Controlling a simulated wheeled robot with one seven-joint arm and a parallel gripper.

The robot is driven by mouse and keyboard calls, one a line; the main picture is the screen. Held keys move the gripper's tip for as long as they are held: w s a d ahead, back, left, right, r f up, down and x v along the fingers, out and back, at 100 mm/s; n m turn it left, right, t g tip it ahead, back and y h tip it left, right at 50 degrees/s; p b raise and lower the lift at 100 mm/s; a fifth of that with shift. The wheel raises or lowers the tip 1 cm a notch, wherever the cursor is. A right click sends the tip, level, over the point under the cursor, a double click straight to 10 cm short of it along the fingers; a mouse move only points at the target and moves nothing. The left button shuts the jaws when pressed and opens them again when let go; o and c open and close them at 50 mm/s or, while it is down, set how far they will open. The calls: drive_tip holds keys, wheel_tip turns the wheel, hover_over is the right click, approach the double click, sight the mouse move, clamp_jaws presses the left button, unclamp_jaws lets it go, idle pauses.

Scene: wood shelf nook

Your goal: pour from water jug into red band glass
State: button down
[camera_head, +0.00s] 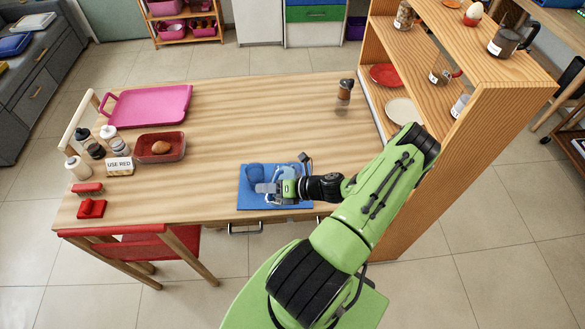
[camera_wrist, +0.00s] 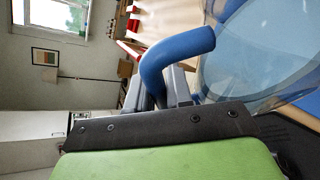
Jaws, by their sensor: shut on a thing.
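The water jug (camera_wrist: 262,55) is clear and bluish, with a thick blue handle (camera_wrist: 175,52). My gripper (camera_wrist: 165,88) is shut on the handle in the wrist view, and the jug body is at the right. In the head view my gripper (camera_head: 270,188) is low over the blue mat (camera_head: 245,202) at the table's front edge. The jug is small and partly hidden by my gripper there; I cannot tell whether it touches the mat. A dark blue round shape (camera_head: 255,171) shows beside it. I cannot make out a red band on any glass.
A wooden shelf (camera_head: 480,70) with plates and jars stands at the right. A brown-topped shaker (camera_head: 345,90) stands at the back right of the table. A pink tray (camera_head: 150,105), a red container (camera_head: 160,148) and several bottles are at the left. The table's middle is clear.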

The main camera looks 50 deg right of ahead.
drive_tip(key=shift+w+d+r+m+y, duration=0.15)
drive_tip(key=shift+r+m+y, duration=0.1)
drive_tip(key=shift+r, duration=0.2)
drive_tip(key=shift+s+d+r+m+y, duration=0.15)
drive_tip(key=shift+r+m+y, duration=0.1)
drive_tip(key=shift+r, duration=0.2)
idle(0.8)
drive_tip(key=shift+w, duration=0.1)
drive_tip(key=f+n, duration=0.1)
drive_tip(key=f, duration=0.1)
drive_tip(key=a+f+n+h+b, duration=0.1)
drive_tip(key=f, duration=0.1)
drive_tip(key=a+f+n+h+b, duration=0.1)
drive_tip(key=f, duration=0.1)
drive_tip(key=shift+s+a, duration=0.1)
drive_tip(key=shift+s, duration=0.1)
drive_tip(key=shift+r, duration=0.25)
drive_tip(key=a+f+n+t+h+b, duration=0.1)
drive_tip(key=a+f+n+h+b, duration=0.2)
drive_tip(key=f, duration=0.3)
drive_tip(key=shift+s+a+f+n+h+b, duration=0.3)
drive_tip(key=shift+s+a+n+h+b, duration=0.15)
drive_tip(key=shift+n, duration=0.35)
